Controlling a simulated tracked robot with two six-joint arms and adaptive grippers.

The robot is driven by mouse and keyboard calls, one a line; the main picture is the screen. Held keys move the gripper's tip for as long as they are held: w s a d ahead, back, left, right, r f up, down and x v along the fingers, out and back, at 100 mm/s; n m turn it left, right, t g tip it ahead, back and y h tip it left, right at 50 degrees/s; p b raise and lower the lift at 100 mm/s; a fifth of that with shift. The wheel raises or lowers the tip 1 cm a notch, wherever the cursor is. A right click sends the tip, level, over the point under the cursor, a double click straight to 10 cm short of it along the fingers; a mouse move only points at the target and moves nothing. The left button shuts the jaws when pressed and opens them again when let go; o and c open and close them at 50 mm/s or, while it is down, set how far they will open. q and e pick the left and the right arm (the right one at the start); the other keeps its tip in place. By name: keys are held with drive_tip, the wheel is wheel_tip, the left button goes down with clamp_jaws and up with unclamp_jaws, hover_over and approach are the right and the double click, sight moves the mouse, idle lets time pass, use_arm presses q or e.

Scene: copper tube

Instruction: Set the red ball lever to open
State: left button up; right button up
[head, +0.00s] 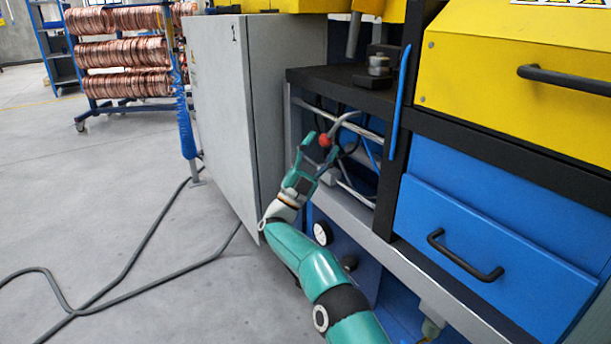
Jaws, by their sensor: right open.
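The red ball (325,140) is the knob at the end of a bent grey metal lever (346,119), in the open bay of the machine. My right gripper (318,148) is open, with its fingertips at the red ball. The ball appears between or just in front of the fingers; I cannot tell whether they touch it. The lever rises from the ball up to the right. Its pivot is hard to make out, and no open or shut marking is readable. My left gripper is not in view.
A grey cabinet door (225,110) stands left of the bay. Dark hoses and metal rails fill the bay behind the lever. A black ledge (335,84) lies above, and a blue drawer (490,250) is at right.

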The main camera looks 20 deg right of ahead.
drive_tip(key=v, duration=1)
drive_tip(key=w+d+f+n+t+y+p, duration=0.1)
drive_tip(key=d+f+n+t+y, duration=0.2)
drive_tip(key=f+n+t+y, duration=0.3)
drive_tip(key=w+d+f+n+t+y, duration=0.25)
drive_tip(key=n+t+y, duration=0.2)
drive_tip(key=n, duration=0.25)
drive_tip(key=s+a+f+n+g+y, duration=0.2)
drive_tip(key=s+a+f+n+y, duration=0.15)
drive_tip(key=f, duration=0.45)
drive_tip(key=s+a+f+n+g+y+p, duration=0.1)
drive_tip(key=s+a+f+n+y, duration=0.1)
drive_tip(key=f+y, duration=0.4)
drive_tip(key=s+a+f+n+g+y, duration=0.2)
drive_tip(key=s+a+f+y, duration=0.1)
drive_tip(key=f, duration=0.6)
drive_tip(key=s+a+f+n+g+y, duration=0.15)
drive_tip(key=s+a+f+g, duration=0.25)
drive_tip(key=s, duration=0.7)
drive_tip(key=s+a+f+n+g+y, duration=0.1)
drive_tip(key=s+a+f+g+y, duration=0.3)
drive_tip(key=s, duration=0.7)
drive_tip(key=s+a+f+n+g+y, duration=0.15)
drive_tip(key=s+a+f+g, duration=0.3)
drive_tip(key=s, duration=0.65)
wheel_tip(320, 180, up, 39)
drive_tip(key=p, duration=3.8)
drive_tip(key=shift+s+a+m, duration=0.25)
drive_tip(key=shift+s+m, duration=0.15)
drive_tip(key=shift+m, duration=0.05)
